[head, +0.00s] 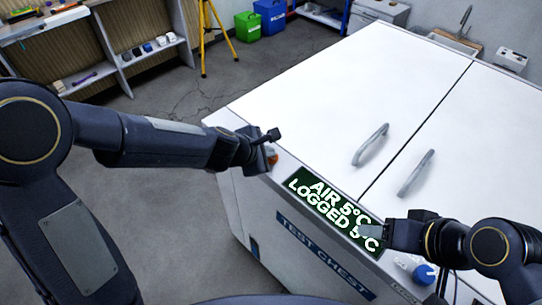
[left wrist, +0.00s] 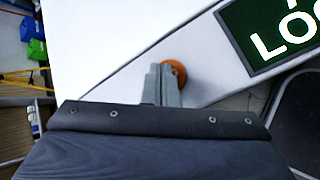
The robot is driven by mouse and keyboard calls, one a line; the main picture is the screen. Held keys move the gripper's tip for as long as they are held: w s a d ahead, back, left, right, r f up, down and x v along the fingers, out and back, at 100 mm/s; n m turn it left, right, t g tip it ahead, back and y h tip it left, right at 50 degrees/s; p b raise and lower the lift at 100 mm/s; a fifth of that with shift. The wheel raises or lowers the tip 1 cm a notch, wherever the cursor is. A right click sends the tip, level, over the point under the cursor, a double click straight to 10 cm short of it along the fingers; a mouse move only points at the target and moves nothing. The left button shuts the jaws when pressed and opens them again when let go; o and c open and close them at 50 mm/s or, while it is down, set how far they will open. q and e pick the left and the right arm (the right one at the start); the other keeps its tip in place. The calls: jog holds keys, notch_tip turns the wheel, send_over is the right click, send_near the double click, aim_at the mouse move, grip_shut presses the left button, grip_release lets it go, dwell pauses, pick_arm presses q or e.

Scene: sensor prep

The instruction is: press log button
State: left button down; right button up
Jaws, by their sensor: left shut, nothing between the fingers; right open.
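An orange round button (head: 273,158) sits at the left end of the chest's front panel. In the left wrist view the orange button (left wrist: 178,66) is partly hidden behind the fingertips. My left gripper (head: 267,155) is shut and empty, with its tips at the button; I cannot tell whether they touch it. Its closed fingers show in the left wrist view (left wrist: 164,82). A green display (head: 325,203) reads "AIR 5°C LOGGED 5°C". My right gripper (head: 372,232) is open at the right end of the display and covers part of it.
The white test chest (head: 300,90) has two lids with grey handles (head: 371,145). A blue round knob (head: 425,273) is on the panel below my right gripper. A yellow tripod (head: 204,40), green bin (head: 247,27) and blue bin (head: 271,16) stand behind. The lid tops are clear.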

pick_arm(q)
jog(key=shift+f, duration=0.1)
dwell(0.3)
jog(key=shift+r+p, duration=0.85)
jog(key=shift+r, duration=0.05)
notch_tip(320, 180, up, 5)
jog(key=p, duration=0.5)
dwell(0.5)
